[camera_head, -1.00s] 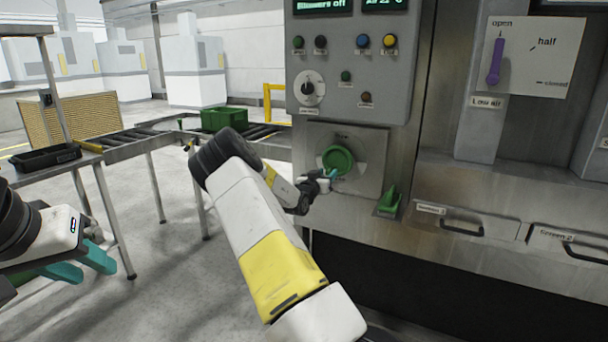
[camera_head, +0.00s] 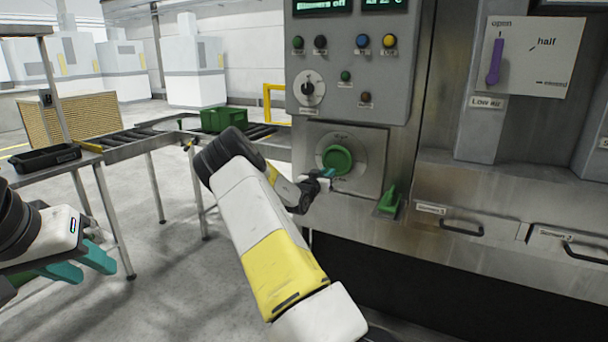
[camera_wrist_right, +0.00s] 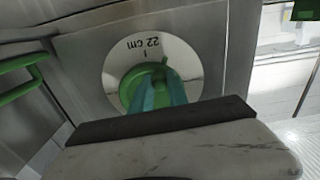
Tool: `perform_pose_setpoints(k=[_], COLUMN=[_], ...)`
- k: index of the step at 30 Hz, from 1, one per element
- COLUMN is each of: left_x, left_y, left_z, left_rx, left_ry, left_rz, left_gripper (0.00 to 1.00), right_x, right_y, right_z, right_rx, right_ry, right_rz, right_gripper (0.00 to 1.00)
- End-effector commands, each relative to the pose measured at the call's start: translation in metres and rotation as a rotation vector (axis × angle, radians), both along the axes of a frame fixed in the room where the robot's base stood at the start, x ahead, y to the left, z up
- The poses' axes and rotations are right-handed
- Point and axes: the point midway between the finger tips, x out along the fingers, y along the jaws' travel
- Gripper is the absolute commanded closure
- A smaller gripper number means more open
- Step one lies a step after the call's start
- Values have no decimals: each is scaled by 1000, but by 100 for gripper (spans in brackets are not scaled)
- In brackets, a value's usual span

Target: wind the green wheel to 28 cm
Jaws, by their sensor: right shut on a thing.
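The green wheel (camera_head: 337,160) sits on a round pale dial on a square metal plate of the machine front. In the right wrist view the green wheel (camera_wrist_right: 140,84) shows close up, with a mark and the upside-down reading "22 cm" on the dial (camera_wrist_right: 112,65) above it. My right gripper (camera_head: 327,174) reaches the wheel's lower edge; its teal fingers (camera_wrist_right: 162,90) are shut on the wheel's rim or grip, partly hiding it. My left gripper (camera_head: 90,262) is at the lower left, away from the machine, its two teal fingers apart and empty.
A green lever (camera_head: 389,200) stands right of the wheel's plate. Buttons and a selector knob (camera_head: 308,88) are above. A purple lever (camera_head: 495,62) is at the upper right. A roller conveyor with a green crate (camera_head: 222,119) and a black tray (camera_head: 45,158) stand left.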

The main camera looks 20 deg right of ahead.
Motion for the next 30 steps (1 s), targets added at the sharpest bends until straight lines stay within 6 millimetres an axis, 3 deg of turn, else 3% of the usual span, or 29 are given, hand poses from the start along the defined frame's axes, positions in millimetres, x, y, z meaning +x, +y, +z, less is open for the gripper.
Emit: perform_pose_setpoints(k=[30], left_x=[0], left_y=[0], left_z=[0], left_rx=[0], left_ry=[0], left_rz=[0], left_gripper=[64], right_x=[17], right_y=[15], right_z=[32], right_rx=[535], right_ry=[-633], right_rz=[8], right_gripper=[100])
